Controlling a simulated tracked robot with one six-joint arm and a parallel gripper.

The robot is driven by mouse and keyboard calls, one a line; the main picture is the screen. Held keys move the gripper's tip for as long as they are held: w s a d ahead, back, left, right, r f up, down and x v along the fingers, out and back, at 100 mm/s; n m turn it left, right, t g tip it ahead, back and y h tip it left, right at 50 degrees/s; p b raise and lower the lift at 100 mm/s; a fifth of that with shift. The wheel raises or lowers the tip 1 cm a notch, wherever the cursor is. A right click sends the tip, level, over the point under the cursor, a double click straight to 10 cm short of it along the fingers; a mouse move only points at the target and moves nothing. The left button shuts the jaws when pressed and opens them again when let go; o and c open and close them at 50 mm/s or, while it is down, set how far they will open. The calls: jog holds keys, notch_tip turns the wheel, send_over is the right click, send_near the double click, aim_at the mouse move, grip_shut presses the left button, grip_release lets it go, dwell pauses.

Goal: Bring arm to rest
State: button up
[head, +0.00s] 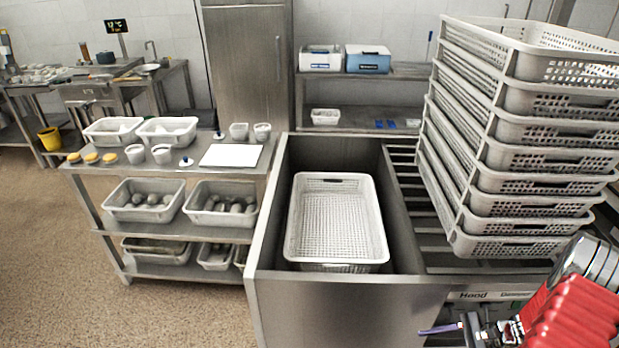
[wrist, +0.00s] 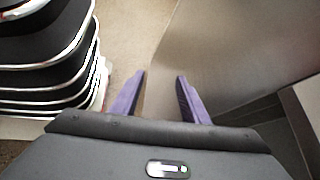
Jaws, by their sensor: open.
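My gripper (wrist: 160,92) shows in the wrist view with its two purple fingers apart and nothing between them. Beyond the fingers are a plain floor area and a smooth grey metal surface. In the head view my gripper (head: 440,330) is at the lower right, in front of the metal sink unit's front panel. Only a purple finger and part of the wrist show there, and no object is seen in it. My red arm is at the bottom right corner.
A white perforated basket (head: 335,262) sits in the deep metal sink (head: 262,250). A tall stack of perforated baskets (head: 530,184) stands on the slatted rack to the right, above my arm. A steel table (head: 95,172) with trays and cups is at left. Open floor (head: 60,270) lies at far left.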

jog(key=s+a+r+n+h, duration=0.3)
jog(key=a+r+n, duration=0.3)
jog(key=r, duration=0.7)
jog(key=s+a+r+n+t+h, duration=0.1)
jog(key=s+a+r+n+h, duration=0.3)
jog(key=a+r, duration=0.5)
jog(key=s+a+r+n+t+h, duration=0.1)
jog(key=s+a+r+n+h, duration=0.2)
jog(key=r, duration=1.5)
jog(key=a+n+h, duration=0.1)
jog(key=a+n, duration=0.3)
jog(key=n, duration=0.1)
jog(key=shift+s+a+r, duration=0.25)
jog(key=shift+s+r, duration=0.1)
